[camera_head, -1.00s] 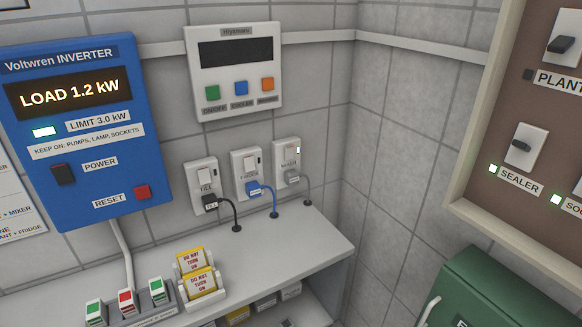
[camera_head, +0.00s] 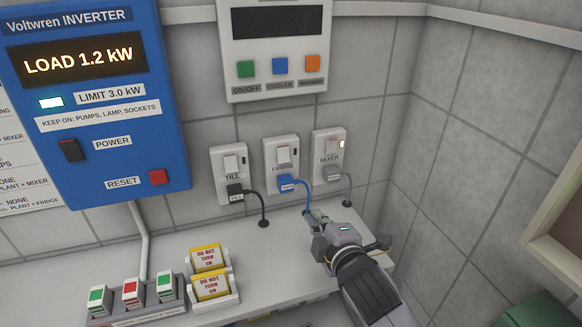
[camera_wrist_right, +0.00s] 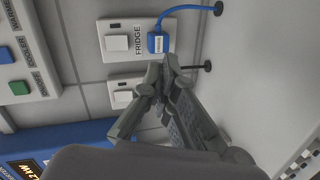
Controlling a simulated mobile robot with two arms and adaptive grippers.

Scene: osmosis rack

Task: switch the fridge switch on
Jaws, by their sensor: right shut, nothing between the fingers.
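The fridge switch (camera_head: 283,156) is a white rocker on a white wall plate, with "FRIDGE" printed below it and a blue plug (camera_head: 287,184) in the socket. It sits between the till and mixer plates. No lit lamp shows on its plate, though this is small. In the right wrist view the fridge switch (camera_wrist_right: 117,43) lies ahead, with its blue plug (camera_wrist_right: 156,42) beside it. My right gripper (camera_head: 311,214) is shut and empty, below and right of the fridge plate, apart from the switch. Its closed fingertips (camera_wrist_right: 152,78) point toward the plate. My left gripper is out of view.
Cords drop to the counter (camera_head: 270,262). Yellow "DO NOT TURN ON" tags (camera_head: 209,285) stand at front left. The blue inverter (camera_head: 95,175) reads LOAD 1.2 kW.

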